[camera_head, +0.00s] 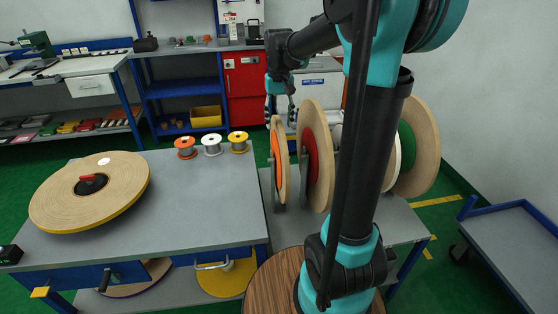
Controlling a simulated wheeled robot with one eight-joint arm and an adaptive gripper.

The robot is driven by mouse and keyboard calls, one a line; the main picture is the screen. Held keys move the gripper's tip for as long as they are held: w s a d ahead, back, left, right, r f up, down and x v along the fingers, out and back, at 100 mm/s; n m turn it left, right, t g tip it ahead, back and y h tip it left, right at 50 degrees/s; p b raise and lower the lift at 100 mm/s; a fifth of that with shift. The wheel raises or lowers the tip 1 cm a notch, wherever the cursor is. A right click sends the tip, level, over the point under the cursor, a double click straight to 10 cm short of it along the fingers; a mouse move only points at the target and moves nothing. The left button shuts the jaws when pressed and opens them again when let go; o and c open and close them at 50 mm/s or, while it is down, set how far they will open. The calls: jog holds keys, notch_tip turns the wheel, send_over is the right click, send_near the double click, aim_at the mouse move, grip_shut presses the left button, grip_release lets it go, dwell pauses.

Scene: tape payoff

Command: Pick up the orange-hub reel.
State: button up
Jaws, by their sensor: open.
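The orange-hub reel (281,165) stands upright, nearly edge-on, at the left end of a row of large reels right of the table. Its flange is tan and its orange hub shows on the left face. My gripper (280,116) is open, pointing down at the reel's top rim, with one finger on either side of it in the picture. Whether the fingers touch the rim or are nearer or farther than it, I cannot tell. Nothing is seen held.
A red-hub reel (316,155) stands close on the right; a green-hub reel (424,150) is farther right. A large flat reel (125,180) and small orange, white and yellow spools (239,143) occupy the grey table (190,205). A cart (515,245) stands right.

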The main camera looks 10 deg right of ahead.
jog(key=shift+w+f, duration=0.2)
jog(key=shift+f, duration=2.5)
jog(key=shift+c, duration=0.2)
grip_shut()
